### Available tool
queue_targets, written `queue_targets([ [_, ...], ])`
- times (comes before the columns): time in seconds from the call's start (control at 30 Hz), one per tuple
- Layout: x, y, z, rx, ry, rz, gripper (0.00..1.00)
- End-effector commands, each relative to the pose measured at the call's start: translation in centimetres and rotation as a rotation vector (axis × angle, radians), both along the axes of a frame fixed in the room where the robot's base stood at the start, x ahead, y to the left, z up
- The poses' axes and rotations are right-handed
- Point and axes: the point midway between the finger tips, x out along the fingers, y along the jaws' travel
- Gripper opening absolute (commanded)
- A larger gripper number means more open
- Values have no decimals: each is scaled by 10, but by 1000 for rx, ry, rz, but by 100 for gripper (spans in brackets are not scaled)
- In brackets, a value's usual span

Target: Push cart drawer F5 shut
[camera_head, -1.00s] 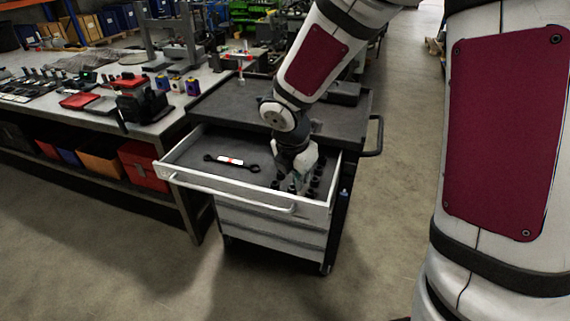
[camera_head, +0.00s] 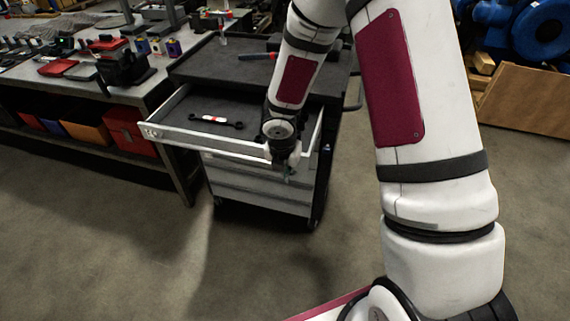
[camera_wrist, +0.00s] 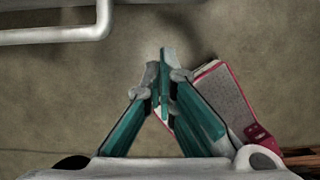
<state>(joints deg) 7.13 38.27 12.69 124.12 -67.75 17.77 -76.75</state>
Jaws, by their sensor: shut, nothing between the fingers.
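The grey tool cart (camera_head: 262,190) stands beside the workbench, and its top drawer (camera_head: 185,137) is pulled out. I cannot read a label, so I cannot confirm that this drawer is F5. A dark wrench with a red-and-white middle (camera_head: 215,119) lies inside it. My gripper (camera_head: 287,178) points down just in front of the drawer's front panel, near its right end, and hides part of it. In the wrist view the teal fingers (camera_wrist: 164,62) are shut and empty above the floor. The white drawer handle (camera_wrist: 58,36) shows at upper left, apart from the fingertips.
The workbench (camera_head: 150,88) with tools stands left of the cart, with red and orange bins (camera_head: 130,132) below. The cart's lower drawers (camera_head: 258,188) look shut. Floor in front is clear. A wooden crate (camera_head: 530,100) and blue machinery (camera_head: 545,30) stand at right.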

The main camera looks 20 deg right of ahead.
Motion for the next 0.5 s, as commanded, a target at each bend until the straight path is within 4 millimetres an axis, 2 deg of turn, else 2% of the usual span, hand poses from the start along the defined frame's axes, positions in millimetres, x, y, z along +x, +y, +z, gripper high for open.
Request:
queue_targets([
  [0.07, 1, -1, -12, -1, 5, 2, 0],
  [0.3, 23, -17, -8, 1, -2, -3, 0],
  [0.5, 32, -24, -8, 0, 0, -2, 0],
])
